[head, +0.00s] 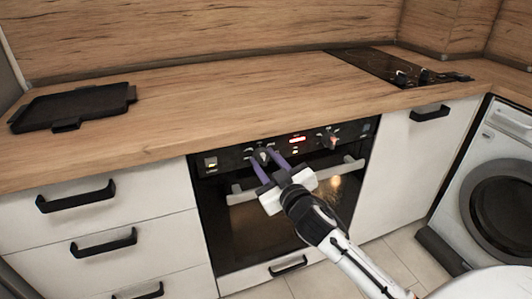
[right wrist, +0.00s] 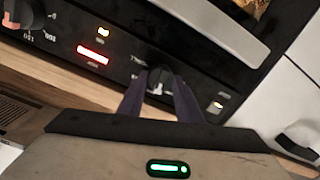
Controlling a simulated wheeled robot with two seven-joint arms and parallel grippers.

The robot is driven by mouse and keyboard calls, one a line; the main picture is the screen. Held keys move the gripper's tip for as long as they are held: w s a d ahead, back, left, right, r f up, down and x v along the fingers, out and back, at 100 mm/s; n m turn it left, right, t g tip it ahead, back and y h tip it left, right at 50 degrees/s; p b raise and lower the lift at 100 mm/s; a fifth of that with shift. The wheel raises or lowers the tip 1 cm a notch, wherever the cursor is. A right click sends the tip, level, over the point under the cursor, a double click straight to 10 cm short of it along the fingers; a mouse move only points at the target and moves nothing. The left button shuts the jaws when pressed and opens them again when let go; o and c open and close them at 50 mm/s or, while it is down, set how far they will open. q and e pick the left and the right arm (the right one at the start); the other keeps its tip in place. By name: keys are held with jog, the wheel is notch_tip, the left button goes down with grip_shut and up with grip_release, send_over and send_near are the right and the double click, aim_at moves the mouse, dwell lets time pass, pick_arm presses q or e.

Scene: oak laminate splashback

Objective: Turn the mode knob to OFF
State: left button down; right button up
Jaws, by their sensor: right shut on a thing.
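The mode knob (head: 262,157) is a dark round knob at the left of the black oven control panel. My right gripper (head: 261,154) reaches it from the front with its two purple fingers, one on each side of the knob, and is shut on it. In the right wrist view the knob (right wrist: 159,82) shows between the fingertips of my right gripper (right wrist: 160,88). Its pointer and the OFF mark are too small to read. My left gripper is not in view.
A second knob (head: 329,139) with numbers around it sits right of the red display (head: 297,138). The oven door handle (head: 345,168) runs just below the panel. A black tray (head: 75,103) lies on the wooden worktop (head: 230,90). A hob (head: 380,65) is at the back right.

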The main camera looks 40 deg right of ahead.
jog(key=n+p, duration=0.1)
jog(key=n, duration=0.1)
jog(key=shift+a+r+n+p, duration=0.1)
jog(key=shift+r+n+p, duration=0.05)
jog(key=shift+n+p, duration=0.75)
jog(key=shift+n, duration=0.7)
jog(key=n+p, duration=0.1)
jog(key=n, duration=0.1)
jog(key=shift+a+n+h, duration=0.1)
jog(key=shift+n+h, duration=0.2)
jog(key=shift+h, duration=0.1)
jog(key=n, duration=0.2)
jog(key=shift+n, duration=0.3)
jog(key=n, duration=0.1)
jog(key=n+p, duration=0.1)
jog(key=shift+f+n+h, duration=0.25)
jog(key=shift+n+h, duration=0.05)
jog(key=shift+f+n, duration=0.1)
jog(key=shift+n, duration=2)
